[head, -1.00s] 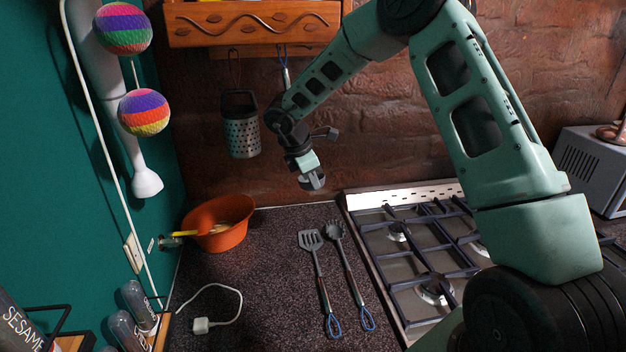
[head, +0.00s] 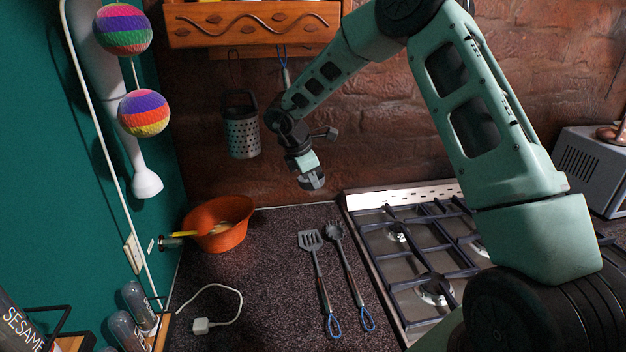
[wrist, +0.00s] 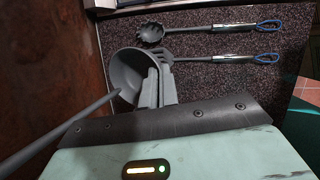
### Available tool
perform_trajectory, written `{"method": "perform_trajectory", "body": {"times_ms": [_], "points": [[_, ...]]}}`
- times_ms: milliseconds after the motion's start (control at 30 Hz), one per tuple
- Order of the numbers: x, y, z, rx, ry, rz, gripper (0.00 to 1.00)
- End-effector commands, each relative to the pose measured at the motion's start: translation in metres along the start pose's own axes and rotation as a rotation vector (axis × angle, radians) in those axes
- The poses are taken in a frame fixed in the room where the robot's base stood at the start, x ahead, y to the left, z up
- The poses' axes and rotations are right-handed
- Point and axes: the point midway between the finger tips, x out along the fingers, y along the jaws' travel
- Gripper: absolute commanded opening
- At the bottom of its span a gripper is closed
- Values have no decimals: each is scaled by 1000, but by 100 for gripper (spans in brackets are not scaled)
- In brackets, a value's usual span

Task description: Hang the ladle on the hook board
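The ladle's grey bowl (wrist: 127,72) shows beside my fingers in the wrist view, its handle running to the lower left. In the head view its blue loop (head: 283,55) is at the lower edge of the wooden hook board (head: 250,38); my arm hides most of the handle. I cannot tell whether the loop sits on a hook. My gripper (head: 313,181) is in front of the brick wall, above the counter. In the wrist view my gripper (wrist: 159,86) has its fingers close together at the bowl's rim, apparently pinching it.
A metal grater (head: 242,126) hangs left of the ladle. A slotted spatula (head: 318,275) and a spaghetti server (head: 348,270) lie on the counter. An orange bowl (head: 220,225) stands at the left, the gas hob (head: 415,255) at the right. Striped balls (head: 143,113) hang at the left.

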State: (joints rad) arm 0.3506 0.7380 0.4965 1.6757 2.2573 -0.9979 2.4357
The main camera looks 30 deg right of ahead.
Motion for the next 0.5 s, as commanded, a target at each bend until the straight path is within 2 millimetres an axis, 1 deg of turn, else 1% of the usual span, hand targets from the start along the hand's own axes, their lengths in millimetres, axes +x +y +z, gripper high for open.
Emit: {"method": "perform_trajectory", "body": {"times_ms": [500], "points": [[1,10,1,0,0,0,0]]}}
